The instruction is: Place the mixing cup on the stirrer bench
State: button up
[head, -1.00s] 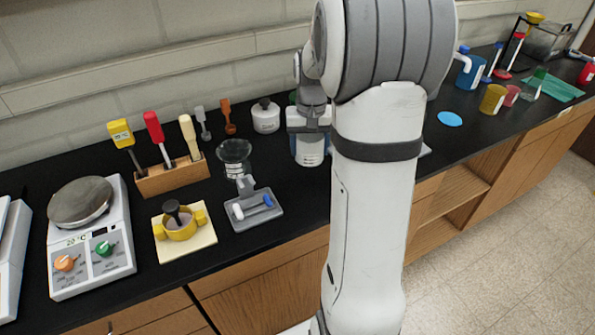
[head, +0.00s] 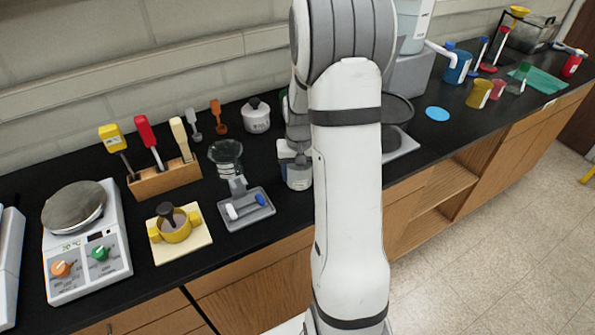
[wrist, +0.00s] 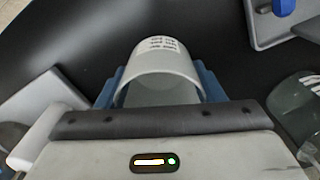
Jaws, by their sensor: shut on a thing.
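The mixing cup (wrist: 163,70) is a pale grey-white cup with dark printed lettering on its side. In the wrist view it sits between the two blue fingers of my gripper (wrist: 160,88), which is shut on it. In the head view the cup (head: 299,178) shows under my gripper, just right of the grey tray and low over the black bench. I cannot tell whether its base touches the surface. My arm hides part of it. At the far left stands a white stirrer with a round plate and two knobs (head: 88,262); I cannot tell whether it is the stirrer bench.
A grey tray (head: 262,214) and a glass beaker (head: 226,153) stand close left of the cup. A yellow pan on a cream board (head: 190,250) and a wooden tool block (head: 165,180) lie farther left. A grey machine (head: 402,80) stands behind my arm, to the right.

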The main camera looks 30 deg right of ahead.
jog(key=shift+f, duration=0.25)
jog(key=o, duration=0.9)
jog(key=shift+r, duration=0.1)
jog(key=shift+o, duration=0.2)
jog(key=shift+w+r, duration=0.15)
jog(key=shift+r, duration=0.4)
notch_tip(320, 180, up, 11)
jog(key=b, duration=0.2)
jog(key=s+a+r+n+t, duration=0.1)
jog(key=s+a+r+n, duration=0.1)
jog(key=s+a, duration=0.5)
jog(key=s+a+r+n+t, duration=0.2)
jog(key=s+a, duration=0.5)
jog(key=s, duration=0.5)
jog(key=shift+s+a+r, duration=0.3)
jog(key=shift+s+r, duration=0.1)
jog(key=shift+r, duration=0.15)
